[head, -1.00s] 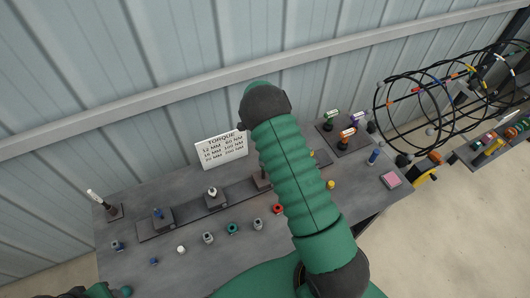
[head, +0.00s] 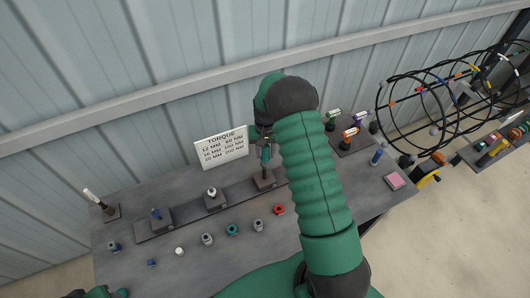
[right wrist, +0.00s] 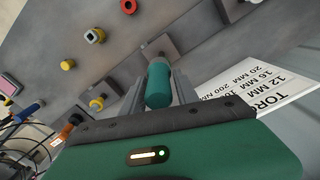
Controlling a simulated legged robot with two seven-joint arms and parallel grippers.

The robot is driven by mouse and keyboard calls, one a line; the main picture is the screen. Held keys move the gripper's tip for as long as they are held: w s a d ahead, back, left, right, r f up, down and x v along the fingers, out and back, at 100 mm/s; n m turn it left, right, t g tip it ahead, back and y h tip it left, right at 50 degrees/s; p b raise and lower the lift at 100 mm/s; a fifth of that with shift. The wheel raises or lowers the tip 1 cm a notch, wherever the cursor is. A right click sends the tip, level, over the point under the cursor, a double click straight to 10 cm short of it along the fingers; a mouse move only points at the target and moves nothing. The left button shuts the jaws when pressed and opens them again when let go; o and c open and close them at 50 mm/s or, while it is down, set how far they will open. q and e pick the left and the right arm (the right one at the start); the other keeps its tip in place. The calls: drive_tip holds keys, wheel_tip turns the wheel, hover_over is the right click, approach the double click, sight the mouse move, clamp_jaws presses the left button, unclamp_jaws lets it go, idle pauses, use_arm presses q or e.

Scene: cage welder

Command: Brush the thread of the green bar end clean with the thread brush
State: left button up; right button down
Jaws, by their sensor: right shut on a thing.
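My right gripper (head: 265,150) is shut on an upright teal cylinder, which I take to be the handle of the thread brush (right wrist: 158,85). A thin dark part shows between the teal handle and the block. Whether the brush touches the thread cannot be told. I cannot make out the green bar end apart from the held tool; the fingers and handle hide that spot.
The torque sign (head: 221,147) stands just behind the rail. Two more blocks, with a blue piece (head: 156,213) and a white piece (head: 212,191), lie to the left. Several loose nuts, including a teal one (head: 232,230), line the front of the bench.

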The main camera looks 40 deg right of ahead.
drive_tip(key=shift+s+d+n, duration=0.1)
drive_tip(key=shift+n, duration=0.2)
drive_tip(key=m, duration=0.3)
drive_tip(key=shift+r+m, duration=0.1)
drive_tip(key=shift+m, duration=0.3)
drive_tip(key=m+p, duration=0.1)
drive_tip(key=m, duration=0.3)
drive_tip(key=shift+m, duration=0.3)
drive_tip(key=m+p, duration=0.1)
drive_tip(key=m, duration=0.3)
drive_tip(key=shift+d, duration=0.1)
drive_tip(key=m, duration=0.3)
drive_tip(key=shift+m+p, duration=0.3)
drive_tip(key=shift+p, duration=0.05)
